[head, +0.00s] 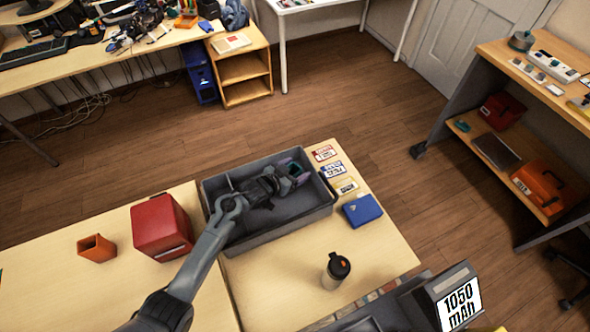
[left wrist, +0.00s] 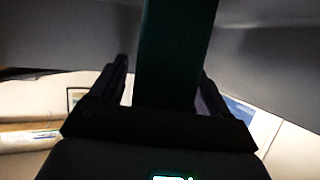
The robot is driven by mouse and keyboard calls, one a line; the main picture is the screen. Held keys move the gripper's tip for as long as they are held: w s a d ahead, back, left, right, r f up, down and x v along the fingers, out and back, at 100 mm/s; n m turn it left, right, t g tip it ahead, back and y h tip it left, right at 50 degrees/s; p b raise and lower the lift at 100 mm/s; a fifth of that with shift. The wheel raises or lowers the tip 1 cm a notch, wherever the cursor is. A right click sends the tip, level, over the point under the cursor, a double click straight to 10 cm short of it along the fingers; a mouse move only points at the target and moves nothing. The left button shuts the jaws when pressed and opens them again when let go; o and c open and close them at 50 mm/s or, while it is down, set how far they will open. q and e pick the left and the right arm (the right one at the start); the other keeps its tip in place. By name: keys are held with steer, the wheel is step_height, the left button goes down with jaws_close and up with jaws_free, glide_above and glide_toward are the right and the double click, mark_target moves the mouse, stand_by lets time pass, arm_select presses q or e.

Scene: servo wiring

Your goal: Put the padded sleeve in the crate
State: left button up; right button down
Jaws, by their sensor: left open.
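The grey crate (head: 240,243) stands open on the pale table. My left gripper (head: 291,176) is inside the crate's outline, near its far right corner, with its jaws apart. In the left wrist view, a dark green strap-like piece (left wrist: 175,50) runs between the two open fingers, with a gap on each side. It may be the padded sleeve, but the view is too dark to be sure. A small teal and purple patch shows at the fingers in the head view. My right gripper is not in view.
A red box (head: 161,227) and an orange holder (head: 97,248) stand left of the crate. A blue box (head: 362,210) and several labelled cards lie to its right. A dark box labelled 1050 mAh (head: 458,300) is at lower right.

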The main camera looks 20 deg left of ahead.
arm_select(q)
steer(key=shift+r, duration=0.2)
steer(key=p+v, duration=0.1)
steer(key=v, duration=0.6)
steer(key=shift+s+p, duration=0.25)
steer(key=shift+p, duration=0.05)
steer(key=shift+r, duration=0.15)
